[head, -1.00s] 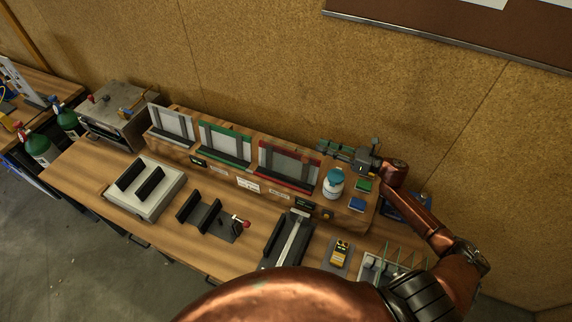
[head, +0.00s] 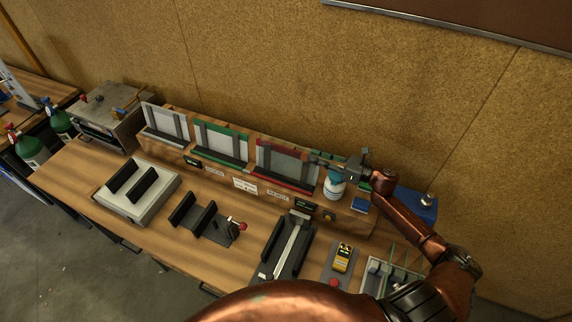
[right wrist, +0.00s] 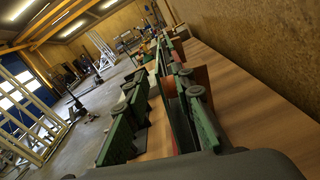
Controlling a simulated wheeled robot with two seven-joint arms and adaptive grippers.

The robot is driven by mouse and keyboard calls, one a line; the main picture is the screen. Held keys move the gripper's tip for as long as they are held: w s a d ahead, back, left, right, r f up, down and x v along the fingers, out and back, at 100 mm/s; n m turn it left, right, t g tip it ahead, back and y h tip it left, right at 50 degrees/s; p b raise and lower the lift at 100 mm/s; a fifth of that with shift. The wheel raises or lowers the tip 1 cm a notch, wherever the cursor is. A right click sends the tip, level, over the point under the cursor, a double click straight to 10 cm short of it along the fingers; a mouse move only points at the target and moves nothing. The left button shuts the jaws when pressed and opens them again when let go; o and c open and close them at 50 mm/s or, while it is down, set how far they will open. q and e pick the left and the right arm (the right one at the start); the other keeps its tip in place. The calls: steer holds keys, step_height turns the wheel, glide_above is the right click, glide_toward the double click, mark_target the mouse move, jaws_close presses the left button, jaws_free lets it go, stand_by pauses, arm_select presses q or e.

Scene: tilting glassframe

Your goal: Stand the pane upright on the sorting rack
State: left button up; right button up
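The sorting rack (head: 222,172) is a long wooden ledge at the back of the bench. It has three upright bays: a grey-white one (head: 165,122), a green-edged one (head: 221,143) and a red-edged one (head: 287,165). Grey panels stand in them; I cannot tell which is the loose pane. My right gripper (head: 318,161) points left at the red bay's right edge. In the right wrist view its green fingers (right wrist: 160,95) are apart, with thin grey and red edges seen between them; contact is unclear. My left gripper is out of view.
A white-topped bottle (head: 334,187) stands just below my right gripper. In front are a pale block with black rails (head: 137,189), a black bracket (head: 206,215), a long dark cradle (head: 288,247) and a yellow device (head: 342,257). Bare bench lies between them.

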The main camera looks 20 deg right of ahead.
mark_target(294, 147)
steer(key=p+x, duration=0.1)
steer(key=x, duration=0.3)
steer(key=shift+w+a, duration=0.1)
steer(key=shift+w, duration=0.05)
steer(key=p+x, duration=0.1)
steer(key=x, duration=0.3)
steer(key=shift+w+a+r, duration=0.1)
steer(key=shift+w+a+p, duration=0.3)
steer(key=shift+w, duration=0.05)
steer(key=shift+s, duration=0.1)
steer(key=shift+d, duration=0.1)
steer(key=shift+c, duration=0.7)
steer(key=c, duration=0.5)
